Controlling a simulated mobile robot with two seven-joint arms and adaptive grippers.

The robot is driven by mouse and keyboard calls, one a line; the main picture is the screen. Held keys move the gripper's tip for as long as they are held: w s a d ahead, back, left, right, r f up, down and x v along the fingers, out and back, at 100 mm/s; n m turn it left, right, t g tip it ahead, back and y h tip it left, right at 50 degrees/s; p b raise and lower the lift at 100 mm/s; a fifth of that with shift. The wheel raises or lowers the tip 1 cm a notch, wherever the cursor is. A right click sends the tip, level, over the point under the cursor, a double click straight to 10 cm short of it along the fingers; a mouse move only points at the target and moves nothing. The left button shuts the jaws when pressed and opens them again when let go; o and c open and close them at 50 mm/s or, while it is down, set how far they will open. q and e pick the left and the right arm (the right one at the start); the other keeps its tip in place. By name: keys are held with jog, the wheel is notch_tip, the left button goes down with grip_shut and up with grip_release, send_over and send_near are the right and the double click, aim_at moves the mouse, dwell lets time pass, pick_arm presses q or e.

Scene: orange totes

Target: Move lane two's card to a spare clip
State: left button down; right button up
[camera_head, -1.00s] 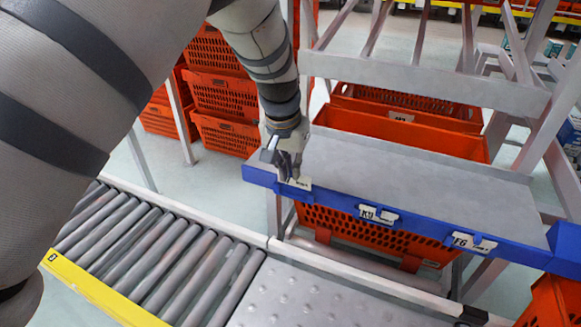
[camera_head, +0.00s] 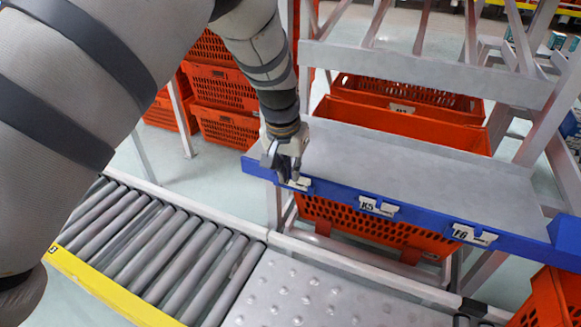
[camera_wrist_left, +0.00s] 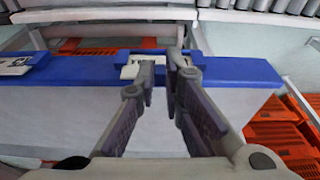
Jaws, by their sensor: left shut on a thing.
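My left gripper (camera_head: 287,178) is at the left end of the blue rail (camera_head: 335,193), shut on a small white card (camera_head: 300,184). The card is at the rail's front edge, partly hidden by the fingers; its print cannot be read. In the left wrist view the fingertips (camera_wrist_left: 168,68) are over the blue rail (camera_wrist_left: 238,70), at a white clip or card (camera_wrist_left: 130,71). I cannot tell whether the card sits in a clip. Two other cards hang in clips on the rail: one in the middle (camera_head: 378,207) and one marked F6 (camera_head: 474,235). My right gripper is not in view.
A grey shelf (camera_head: 420,165) lies behind the rail, with orange totes (camera_head: 400,122) behind and below it. A roller conveyor (camera_head: 160,245) and a studded metal plate (camera_head: 300,290) are in front. More orange totes (camera_head: 225,130) are stacked behind the arm.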

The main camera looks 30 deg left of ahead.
pick_arm(q)
jog(key=c, duration=1.6)
grip_release()
jog(key=v, duration=1.2)
